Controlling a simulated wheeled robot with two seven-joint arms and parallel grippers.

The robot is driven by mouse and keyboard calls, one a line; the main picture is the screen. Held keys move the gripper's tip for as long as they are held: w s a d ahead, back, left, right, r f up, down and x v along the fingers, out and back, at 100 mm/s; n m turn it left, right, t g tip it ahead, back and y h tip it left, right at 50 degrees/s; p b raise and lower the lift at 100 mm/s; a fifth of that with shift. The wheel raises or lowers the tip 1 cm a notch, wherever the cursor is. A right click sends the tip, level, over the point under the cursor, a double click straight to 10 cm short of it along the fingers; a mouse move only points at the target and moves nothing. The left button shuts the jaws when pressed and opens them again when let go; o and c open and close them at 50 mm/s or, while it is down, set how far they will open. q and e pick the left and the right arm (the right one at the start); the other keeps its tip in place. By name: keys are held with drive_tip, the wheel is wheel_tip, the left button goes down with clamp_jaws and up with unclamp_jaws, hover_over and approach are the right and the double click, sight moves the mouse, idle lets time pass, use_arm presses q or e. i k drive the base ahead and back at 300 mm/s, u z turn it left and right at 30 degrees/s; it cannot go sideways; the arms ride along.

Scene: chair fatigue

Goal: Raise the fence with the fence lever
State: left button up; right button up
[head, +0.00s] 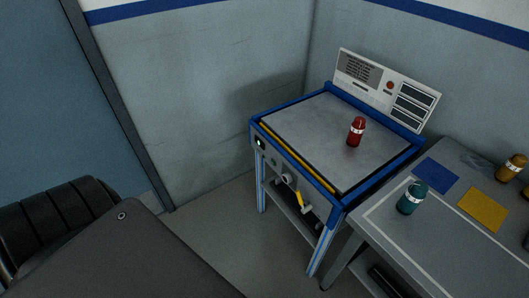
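A blue-framed test bench (343,196) stands in the corner with a grey top plate. A yellow bar (297,160), which looks like the fence, runs along the top's front edge and sits low, about level with the plate. A small yellow lever (299,198) with a grey end sticks out from the bench's front panel and slants down to the right; it appears to be the fence lever. A red bottle (356,131) with a white band stands upright on the plate. Neither of my grippers is in view.
A grey side table (432,262) at right holds a teal bottle (411,198), an amber bottle (513,167), a blue square (436,172) and a yellow square (483,210). A control panel (387,88) rises behind the bench. The floor (225,228) left of the bench is clear.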

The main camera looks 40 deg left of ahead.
sight(300, 200)
drive_tip(key=u, duration=0.75)
drive_tip(key=k, duration=0.55)
drive_tip(key=z, duration=0.45)
drive_tip(key=i, duration=1.05)
drive_tip(key=u, duration=0.4)
